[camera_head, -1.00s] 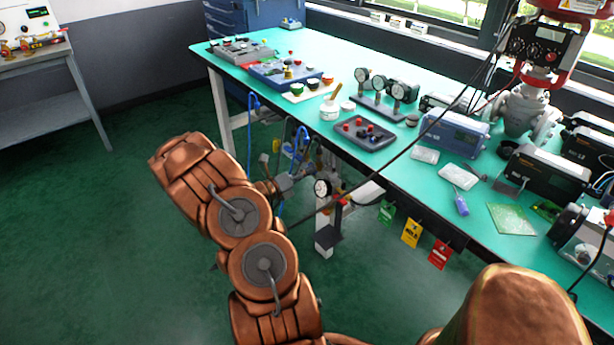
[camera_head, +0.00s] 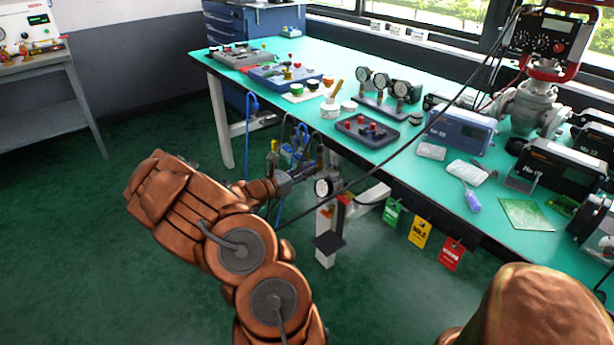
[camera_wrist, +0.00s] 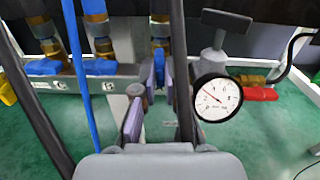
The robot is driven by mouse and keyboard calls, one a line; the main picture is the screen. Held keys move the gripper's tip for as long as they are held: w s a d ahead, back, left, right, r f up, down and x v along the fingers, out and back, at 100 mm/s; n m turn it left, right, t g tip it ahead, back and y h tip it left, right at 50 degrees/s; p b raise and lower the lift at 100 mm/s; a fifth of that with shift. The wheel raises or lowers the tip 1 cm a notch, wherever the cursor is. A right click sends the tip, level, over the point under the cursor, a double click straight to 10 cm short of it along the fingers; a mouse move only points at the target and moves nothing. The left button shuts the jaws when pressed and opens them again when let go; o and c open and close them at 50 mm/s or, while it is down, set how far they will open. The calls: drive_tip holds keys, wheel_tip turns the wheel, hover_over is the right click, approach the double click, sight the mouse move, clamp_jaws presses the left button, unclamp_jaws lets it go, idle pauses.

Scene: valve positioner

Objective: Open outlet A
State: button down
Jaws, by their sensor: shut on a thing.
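In the wrist view a grey manifold (camera_wrist: 70,84) carries several brass outlet valves with blue handles. Two blue handles, the far left one (camera_wrist: 45,67) and the one beside it (camera_wrist: 100,67), lie sideways along the manifold. The rightmost blue handle (camera_wrist: 159,64) stands end-on between the purple finger pads of my gripper (camera_wrist: 159,82). My gripper is shut on this handle, which is partly hidden by the pads. In the head view my gripper (camera_head: 290,181) reaches the manifold under the bench; the handles are hard to make out there.
A round pressure gauge (camera_wrist: 218,98) sits just right of my gripper, with a red handle (camera_wrist: 262,94) and a black lever (camera_wrist: 227,20) near it. Blue hoses (camera_head: 252,104) hang by the bench (camera_head: 300,62). Tags hang from its front edge. Open floor lies left.

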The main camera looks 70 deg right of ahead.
drive_tip(key=shift+m, duration=0.5)
drive_tip(key=c, duration=1.2)
unclamp_jaws()
drive_tip(key=shift+c, duration=0.2)
drive_tip(key=shift+w+a, duration=0.1)
drive_tip(key=v, duration=1.1)
drive_tip(key=shift+w+a, duration=0.15)
drive_tip(key=shift+a, duration=0.2)
